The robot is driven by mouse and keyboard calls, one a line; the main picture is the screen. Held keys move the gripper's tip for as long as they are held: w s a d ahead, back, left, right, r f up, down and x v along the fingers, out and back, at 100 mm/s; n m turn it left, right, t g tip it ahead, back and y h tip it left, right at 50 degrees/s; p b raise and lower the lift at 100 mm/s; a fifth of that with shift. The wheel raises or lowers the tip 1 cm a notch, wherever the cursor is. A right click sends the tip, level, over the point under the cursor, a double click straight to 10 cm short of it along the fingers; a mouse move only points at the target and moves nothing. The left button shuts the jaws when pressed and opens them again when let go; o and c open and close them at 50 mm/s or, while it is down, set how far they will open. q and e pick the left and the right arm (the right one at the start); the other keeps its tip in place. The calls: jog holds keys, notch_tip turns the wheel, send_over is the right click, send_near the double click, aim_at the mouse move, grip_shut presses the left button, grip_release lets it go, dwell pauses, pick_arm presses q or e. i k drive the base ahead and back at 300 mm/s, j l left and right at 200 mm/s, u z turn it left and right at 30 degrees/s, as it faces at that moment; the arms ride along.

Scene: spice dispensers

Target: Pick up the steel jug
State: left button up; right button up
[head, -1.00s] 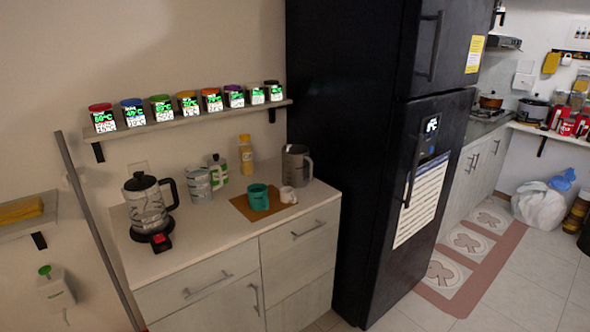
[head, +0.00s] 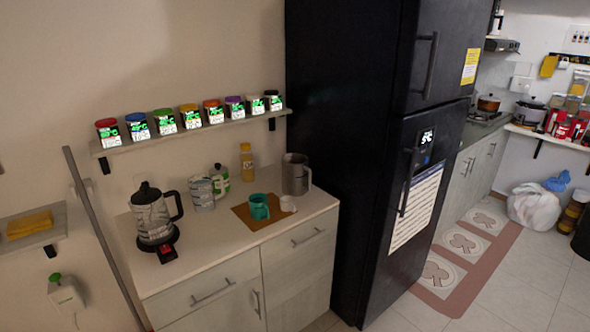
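The steel jug (head: 295,174) stands upright at the back right of the counter top, close to the black fridge. It is grey metal with a handle on its right side. Neither of my grippers is in view, and nothing touches the jug.
A shelf (head: 190,133) with spice jars hangs above. The fridge (head: 372,150) stands right.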

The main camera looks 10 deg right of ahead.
aim_at(296, 175)
jog(key=i+l+u, duration=0.1)
jog(key=u, duration=0.35)
jog(key=i+l+u, duration=0.15)
jog(key=u, duration=0.3)
jog(key=i+l+u, duration=0.15)
jog(key=l, duration=0.2)
jog(key=i+l+u, duration=0.15)
jog(key=l, duration=0.2)
jog(key=l+u, duration=0.1)
jog(key=l, duration=0.25)
jog(key=i+l, duration=0.1)
jog(key=l, duration=0.25)
jog(key=i+l+u, duration=0.1)
jog(key=l, duration=0.25)
jog(key=i+l, duration=0.15)
jog(key=l, duration=0.2)
